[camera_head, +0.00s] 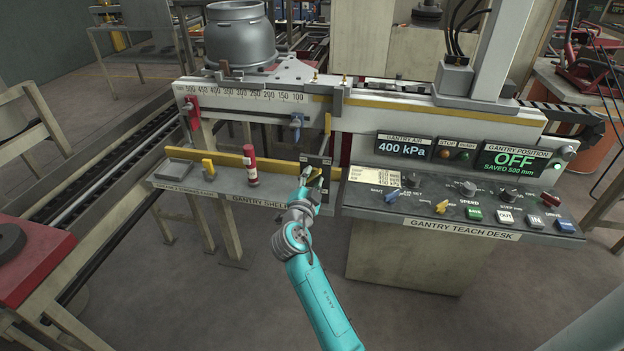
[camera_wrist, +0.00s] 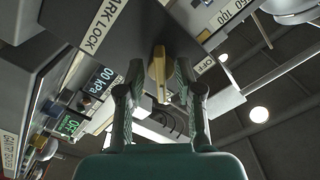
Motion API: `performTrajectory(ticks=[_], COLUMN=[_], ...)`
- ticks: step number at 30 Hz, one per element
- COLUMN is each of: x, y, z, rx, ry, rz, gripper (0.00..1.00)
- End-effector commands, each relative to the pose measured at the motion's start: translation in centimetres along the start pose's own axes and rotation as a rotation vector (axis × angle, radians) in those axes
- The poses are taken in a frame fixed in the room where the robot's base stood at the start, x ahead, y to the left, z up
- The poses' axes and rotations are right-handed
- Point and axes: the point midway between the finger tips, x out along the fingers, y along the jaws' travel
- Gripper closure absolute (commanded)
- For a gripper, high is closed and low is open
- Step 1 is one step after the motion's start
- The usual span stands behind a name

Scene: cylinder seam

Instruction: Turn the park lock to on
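The park lock is a dark upright plate (camera_head: 325,164) at the right end of the gantry shelf. In the wrist view, its tan-yellow lever (camera_wrist: 158,66) shows beside the labels "PARK LOCK" and "OFF" (camera_wrist: 204,66). My gripper (camera_wrist: 159,72) is open, one finger on each side of the lever, with visible gaps on both sides. In the head view, my gripper (camera_head: 315,179) is at the plate and covers much of the lever. I cannot tell whether it touches the lever.
The gantry teach desk (camera_head: 450,232) adjoins on the right; its gantry position display (camera_head: 513,160) reads OFF. The graduated rail (camera_head: 245,97) runs above.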

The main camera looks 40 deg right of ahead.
Motion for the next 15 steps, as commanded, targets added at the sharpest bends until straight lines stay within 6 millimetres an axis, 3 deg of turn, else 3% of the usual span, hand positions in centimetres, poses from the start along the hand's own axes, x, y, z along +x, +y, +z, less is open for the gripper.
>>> performTrajectory(ticks=[8, 15], x=[-0.8, -5.0], y=[0.0, -0.1], z=[0.0, 0.1], rx=[-0.001, -0.001], ry=[0.001, -0.002], rz=[-0.001, -0.003], gripper=[0.65, 0.65])
